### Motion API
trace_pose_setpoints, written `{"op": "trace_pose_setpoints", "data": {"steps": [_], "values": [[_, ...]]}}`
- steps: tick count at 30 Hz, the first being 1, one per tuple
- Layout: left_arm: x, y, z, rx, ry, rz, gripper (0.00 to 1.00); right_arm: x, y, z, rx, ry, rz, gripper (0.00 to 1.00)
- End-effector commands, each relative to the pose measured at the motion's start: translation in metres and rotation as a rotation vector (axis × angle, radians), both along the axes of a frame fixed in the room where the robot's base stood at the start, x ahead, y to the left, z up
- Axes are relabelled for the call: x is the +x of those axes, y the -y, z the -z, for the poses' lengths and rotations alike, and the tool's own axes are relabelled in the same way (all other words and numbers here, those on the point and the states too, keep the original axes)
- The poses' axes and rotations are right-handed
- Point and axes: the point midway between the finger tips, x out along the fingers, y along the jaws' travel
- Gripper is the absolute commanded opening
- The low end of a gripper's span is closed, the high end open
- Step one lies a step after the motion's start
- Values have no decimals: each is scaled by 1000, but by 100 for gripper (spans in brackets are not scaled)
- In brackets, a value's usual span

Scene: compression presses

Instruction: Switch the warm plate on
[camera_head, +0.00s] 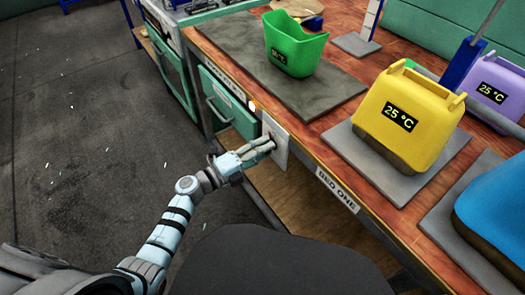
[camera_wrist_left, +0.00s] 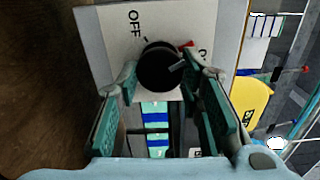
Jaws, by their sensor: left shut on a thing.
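A pale switch panel (camera_head: 281,158) is on the front edge of the wooden bench. It also shows in the left wrist view (camera_wrist_left: 108,45), with a round black knob (camera_wrist_left: 157,66). The word OFF is at the knob's upper left. A red mark and a partly hidden label are at its right. The knob's light pointer line slants up and right, towards the red mark. My left gripper (camera_head: 270,143) is at the panel, its fingers on either side of the knob and shut on it. My right gripper is in neither view.
An orange light (camera_head: 252,106) glows beside the panel. On the bench are a green container (camera_head: 292,48) on a dark plate (camera_head: 325,98), a yellow container (camera_head: 408,112) reading 25 °C, a purple one (camera_head: 493,90) and a blue one (camera_head: 497,215). Open floor (camera_head: 80,130) lies left.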

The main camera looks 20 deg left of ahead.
Motion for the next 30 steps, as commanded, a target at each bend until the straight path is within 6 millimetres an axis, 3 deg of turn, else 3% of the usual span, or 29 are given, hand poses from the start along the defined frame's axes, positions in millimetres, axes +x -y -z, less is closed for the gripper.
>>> {"op": "trace_pose_setpoints", "data": {"steps": [15, 30], "values": [[0, 0, 4, 303, 247, 1, 6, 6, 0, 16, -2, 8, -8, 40], [0, -1, 4, 379, 310, 1, 6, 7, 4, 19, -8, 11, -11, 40]]}}
